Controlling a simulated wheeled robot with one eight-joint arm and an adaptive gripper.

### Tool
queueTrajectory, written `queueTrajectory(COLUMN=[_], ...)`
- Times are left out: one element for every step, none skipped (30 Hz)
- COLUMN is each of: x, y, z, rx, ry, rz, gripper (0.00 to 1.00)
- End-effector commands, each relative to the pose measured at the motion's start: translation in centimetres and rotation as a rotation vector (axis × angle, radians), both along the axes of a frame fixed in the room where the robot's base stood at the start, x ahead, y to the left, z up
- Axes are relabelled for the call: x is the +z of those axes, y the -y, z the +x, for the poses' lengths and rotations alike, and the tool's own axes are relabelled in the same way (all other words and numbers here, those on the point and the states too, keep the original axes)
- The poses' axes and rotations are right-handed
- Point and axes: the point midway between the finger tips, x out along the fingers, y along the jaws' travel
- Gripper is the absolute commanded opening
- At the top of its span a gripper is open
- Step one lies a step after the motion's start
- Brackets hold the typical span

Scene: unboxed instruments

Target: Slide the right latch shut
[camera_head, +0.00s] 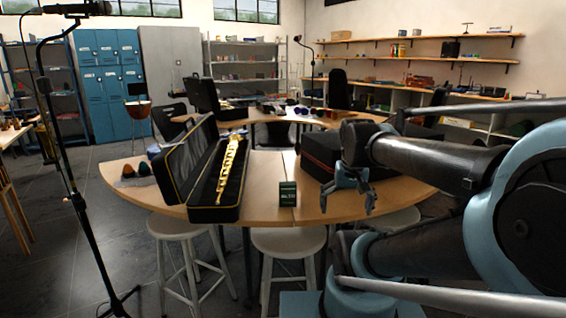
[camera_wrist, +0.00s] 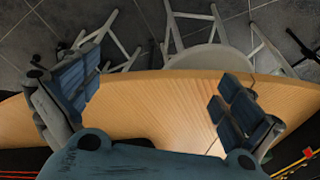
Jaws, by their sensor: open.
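An open long black case (camera_head: 174,173) lies on the curved wooden table with its lid raised, and a gold wind instrument (camera_head: 229,170) rests in it. A closed black case (camera_head: 318,148) with red trim lies to its right, partly hidden behind my arm. Dark case parts with red and yellow details (camera_wrist: 302,165) show at the lower right in the wrist view. I cannot make out a latch in either view. My gripper (camera_head: 347,203) is open and empty, pointing down over the table in front of the closed case; in the wrist view its fingers (camera_wrist: 160,88) are wide apart.
A small dark green box (camera_head: 288,194) stands at the front edge of the table (camera_head: 262,212). Small dark and orange items (camera_head: 136,170) lie at the left. White stools (camera_head: 288,240) stand below the front edge. A black stand (camera_head: 75,185) rises at the left.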

Motion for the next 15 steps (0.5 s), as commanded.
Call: queueTrajectory(x=[-1.7, -2.4, -3.4, -4.0, -4.5, -5.1, -5.5, -5.8, -6.0, -6.2, -6.2, -6.3, -6.3, -6.3, -6.3], y=[0.0, 0.0, 0.0, 0.0, 0.1, 0.2, 0.2, 0.2, 0.2, 0.2, 0.2, 0.2, 0.2, 0.2, 0.2], z=[-1.1, -1.5, -2.1, -2.5, -2.8, -3.2, -3.4, -3.5, -3.7, -3.8, -3.8, -3.8, -3.8, -3.8, -3.8], rx=[0.025, 0.039, 0.058, 0.069, 0.080, 0.090, 0.097, 0.103, 0.109, 0.112, 0.113, 0.115, 0.115, 0.115, 0.115], ry=[0.006, 0.009, 0.012, 0.014, 0.016, 0.018, 0.019, 0.020, 0.022, 0.022, 0.022, 0.023, 0.023, 0.023, 0.023], rz=[-0.005, -0.008, -0.010, -0.012, -0.014, -0.017, -0.019, -0.020, -0.021, -0.022, -0.022, -0.022, -0.022, -0.022, -0.022], gripper=[1.00, 1.00, 1.00, 1.00, 1.00, 1.00, 1.00, 1.00, 1.00, 1.00, 1.00, 1.00, 1.00, 1.00, 1.00])
